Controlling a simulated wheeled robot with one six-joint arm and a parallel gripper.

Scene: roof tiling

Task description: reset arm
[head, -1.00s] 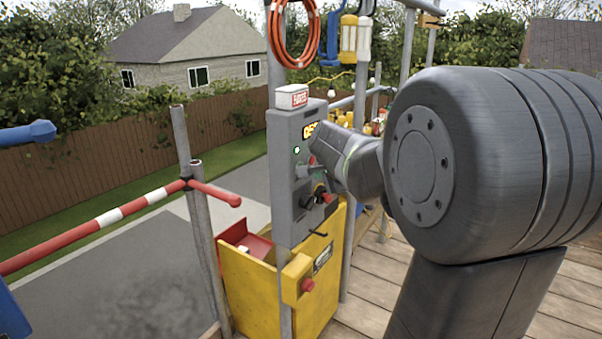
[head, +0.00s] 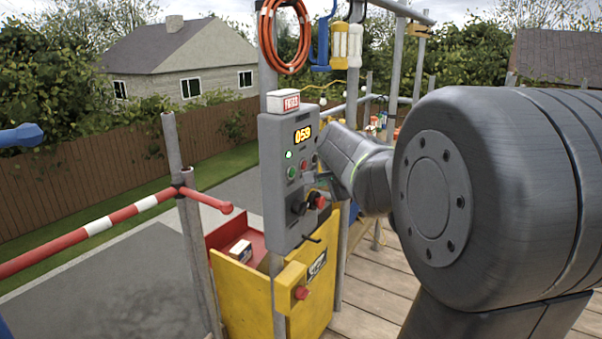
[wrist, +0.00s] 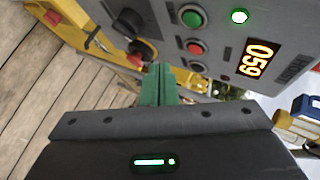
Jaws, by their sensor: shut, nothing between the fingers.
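My gripper (wrist: 158,84) shows in the wrist view as shut green fingers with nothing between them. It is close in front of the grey control box (head: 270,190), near its buttons; I cannot tell whether it touches the box. The wrist view shows the box's green button (wrist: 191,18), two red buttons (wrist: 196,47), a black knob (wrist: 128,22) and a lit display (wrist: 258,58) reading 059. In the head view my arm comes in from the right, and the fingers are mostly hidden there beside the box.
A yellow bin (head: 245,295) with a red tray stands below the box. A red-and-white barrier bar (head: 100,225) crosses the left. An orange hose coil (head: 285,35) hangs above the box. Wooden decking (head: 375,300) lies at the lower right.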

